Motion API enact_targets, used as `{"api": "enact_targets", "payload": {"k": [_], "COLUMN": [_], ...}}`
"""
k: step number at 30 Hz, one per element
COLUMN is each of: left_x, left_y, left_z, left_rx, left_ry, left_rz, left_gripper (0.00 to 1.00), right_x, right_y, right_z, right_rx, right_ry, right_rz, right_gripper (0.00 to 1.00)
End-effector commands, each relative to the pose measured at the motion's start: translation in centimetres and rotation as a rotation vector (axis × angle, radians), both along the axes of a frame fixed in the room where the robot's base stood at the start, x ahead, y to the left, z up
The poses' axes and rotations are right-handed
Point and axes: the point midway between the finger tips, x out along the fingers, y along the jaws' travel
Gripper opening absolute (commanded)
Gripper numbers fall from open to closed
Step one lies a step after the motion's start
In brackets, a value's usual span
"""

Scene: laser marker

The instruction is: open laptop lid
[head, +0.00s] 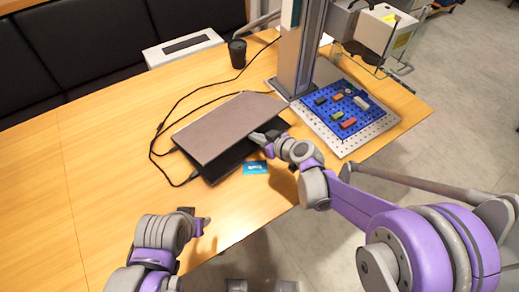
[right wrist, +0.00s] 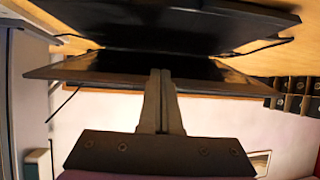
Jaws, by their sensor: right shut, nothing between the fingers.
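The laptop lies on the wooden table in the head view, its grey-brown lid (head: 225,125) raised a little above the dark base (head: 222,168). The right wrist view, which is upside down, shows a gap between the base (right wrist: 170,22) and the lid (right wrist: 90,72). My right gripper (head: 257,137) is shut and empty at the lid's right front edge. Its fingers (right wrist: 160,75) overlap the lid's edge in the wrist view; whether they touch it is unclear. My left gripper (head: 197,216) is open and empty near the table's front edge, apart from the laptop.
A blue card (head: 255,168) lies before the laptop. Black cables (head: 153,145) run along its left side. A black cup (head: 237,54) stands behind. The marker's column (head: 298,50) and blue perforated plate (head: 325,103) with small blocks stand right. The table's left is clear.

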Motion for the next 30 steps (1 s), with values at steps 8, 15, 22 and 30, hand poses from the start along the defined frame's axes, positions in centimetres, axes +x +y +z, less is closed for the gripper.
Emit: {"api": "enact_targets", "payload": {"k": [8, 15, 22, 30], "left_x": [0.0, 0.0, 0.0, 0.0], "left_y": [0.0, 0.0, 0.0, 0.0], "left_z": [0.0, 0.0, 0.0, 0.0], "left_rx": [0.0, 0.0, 0.0, 0.0], "left_ry": [0.0, 0.0, 0.0, 0.0], "left_rz": [0.0, 0.0, 0.0, 0.0], "left_gripper": [0.46, 0.46, 0.46, 0.46], "right_x": [-1.5, -2.9, -3.9, -3.9], "right_y": [-1.6, -3.0, -4.0, -4.0], "right_z": [0.0, 0.0, 0.0, 0.0], "right_rx": [0.0, -0.001, 0.001, 0.0], "right_ry": [0.0, 0.0, 0.001, 0.0], "right_rz": [-0.002, -0.001, 0.0, 0.0], "right_gripper": [0.0, 0.0, 0.0, 0.0]}}
